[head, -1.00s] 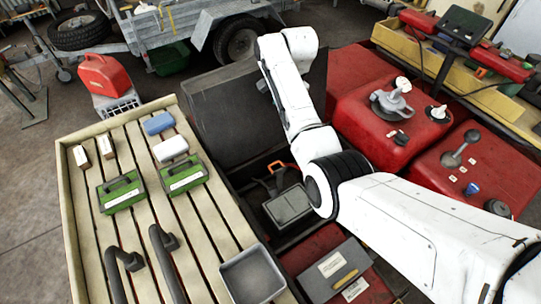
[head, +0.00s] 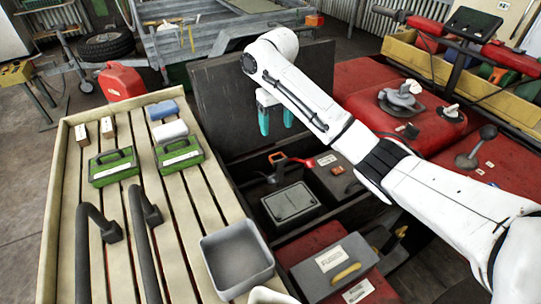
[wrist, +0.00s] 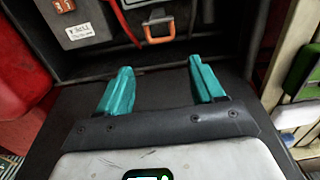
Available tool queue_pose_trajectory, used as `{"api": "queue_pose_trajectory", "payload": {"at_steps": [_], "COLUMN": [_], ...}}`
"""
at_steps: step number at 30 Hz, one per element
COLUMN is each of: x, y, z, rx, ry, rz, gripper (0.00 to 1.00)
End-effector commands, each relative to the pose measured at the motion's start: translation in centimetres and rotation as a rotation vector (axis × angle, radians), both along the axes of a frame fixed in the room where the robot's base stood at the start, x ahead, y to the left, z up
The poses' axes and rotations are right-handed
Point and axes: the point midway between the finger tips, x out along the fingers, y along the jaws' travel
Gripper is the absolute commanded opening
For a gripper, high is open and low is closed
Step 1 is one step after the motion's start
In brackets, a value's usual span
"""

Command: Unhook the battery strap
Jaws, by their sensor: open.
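My gripper (head: 275,120) has two teal fingers, spread and empty, pointing down above the open compartment near the raised dark lid. It also shows in the wrist view (wrist: 164,85), with nothing between the fingers. A dark grey box with labels (head: 335,180), probably the battery, sits in the compartment; it also shows in the wrist view (wrist: 88,30). A red strap (wrist: 124,20) runs beside this box in the wrist view, apart from the fingers. An orange handle (wrist: 160,30) lies close to the strap. I cannot tell how the strap's end is fastened.
A grey lidded box (head: 291,204) sits left in the compartment. The raised dark lid (head: 230,125) stands behind it. The slatted rack (head: 180,220) at left holds green cases and a grey bin (head: 237,262). A red tank (head: 400,115) stands at right.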

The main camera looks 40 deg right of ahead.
Motion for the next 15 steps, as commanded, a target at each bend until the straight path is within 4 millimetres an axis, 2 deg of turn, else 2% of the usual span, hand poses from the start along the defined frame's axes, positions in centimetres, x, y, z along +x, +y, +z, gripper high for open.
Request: {"api": "queue_pose_trajectory", "payload": {"at_steps": [4, 15], "x": [0.0, 0.0], "y": [0.2, 0.0], "z": [-2.8, -8.4], "rx": [0.004, 0.000], "ry": [0.002, 0.002], "rz": [-0.002, -0.004], "gripper": [0.67, 0.67]}}
